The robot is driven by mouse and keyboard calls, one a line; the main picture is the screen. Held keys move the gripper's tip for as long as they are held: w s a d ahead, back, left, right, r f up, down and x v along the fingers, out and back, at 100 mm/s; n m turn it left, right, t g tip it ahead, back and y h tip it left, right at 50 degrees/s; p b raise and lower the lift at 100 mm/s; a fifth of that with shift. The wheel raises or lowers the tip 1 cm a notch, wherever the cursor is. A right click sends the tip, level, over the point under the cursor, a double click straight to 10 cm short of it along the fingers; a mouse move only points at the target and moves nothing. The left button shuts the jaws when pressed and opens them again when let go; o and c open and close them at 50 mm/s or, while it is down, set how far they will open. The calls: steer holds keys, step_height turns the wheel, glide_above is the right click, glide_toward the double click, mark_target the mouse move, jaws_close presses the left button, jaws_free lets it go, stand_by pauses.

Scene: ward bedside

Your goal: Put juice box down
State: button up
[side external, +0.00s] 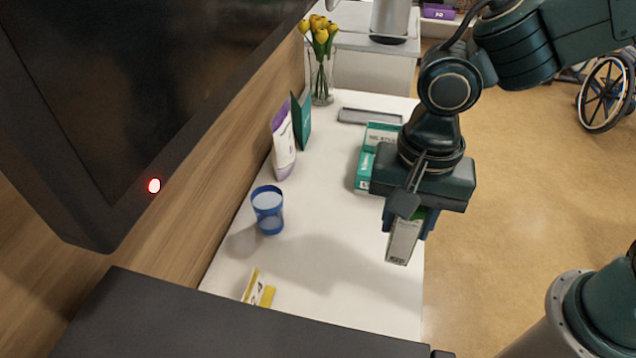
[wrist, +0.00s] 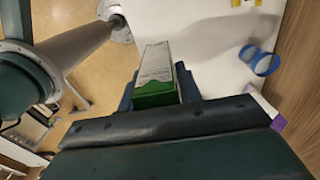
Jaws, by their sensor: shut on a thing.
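The juice box (side external: 404,240) is a small white and green carton. It hangs below my gripper (side external: 408,222) at the right edge of the white tabletop (side external: 345,290). My gripper is shut on it, and the fingers hide its upper part. In the wrist view the juice box (wrist: 155,77) shows its white side and green end between the dark fingers (wrist: 157,92). It seems to be held above the surface; I cannot tell the exact gap.
A blue cup (side external: 268,212), a white and purple tube (side external: 282,145) and a yellow item (side external: 258,290) stand along the left. Green and white boxes (side external: 366,165) sit behind my gripper. A vase of yellow flowers (side external: 321,75) is farther back. The tabletop's front middle is clear.

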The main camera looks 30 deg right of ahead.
steer(key=shift+w+d, duration=0.2)
steer(key=shift+w, duration=0.25)
steer(key=w+d, duration=1.1)
steer(key=w, duration=0.2)
step_height(320, 180, down, 16)
steer(key=shift+n, duration=0.3)
steer(key=shift+w, duration=0.1)
steer(key=shift+f, duration=1.85)
steer(key=shift+f, duration=0.1)
